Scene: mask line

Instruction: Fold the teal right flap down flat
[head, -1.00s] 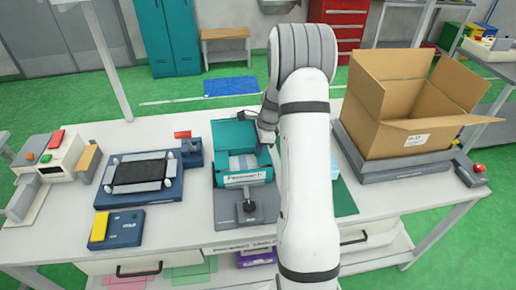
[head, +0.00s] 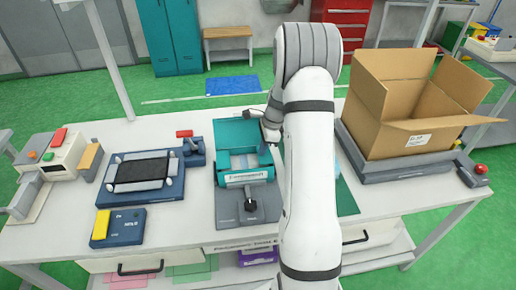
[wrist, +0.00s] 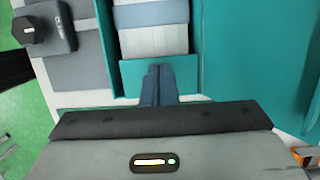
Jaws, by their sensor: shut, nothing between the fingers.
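The teal carton (head: 231,178) sits in a grey fixture on the white bench, with its large teal lid (head: 238,132) raised at the back. A pale blue and white stack (wrist: 153,35) lies inside it. The teal right flap (wrist: 130,77) is on the arm side of the carton, at the end of the stack in the wrist view. It looks laid inward, but I cannot tell if it is fully flat. My gripper (wrist: 160,68) is shut and empty, its fingertips over or touching this flap. In the head view my arm partly hides that side.
A black-knobbed lever (head: 250,205) stands in front of the carton. A blue fixture with a dark pad (head: 142,172) is to the left. An open cardboard box (head: 400,135) stands at the right. A dark green mat (head: 346,202) lies right of my arm.

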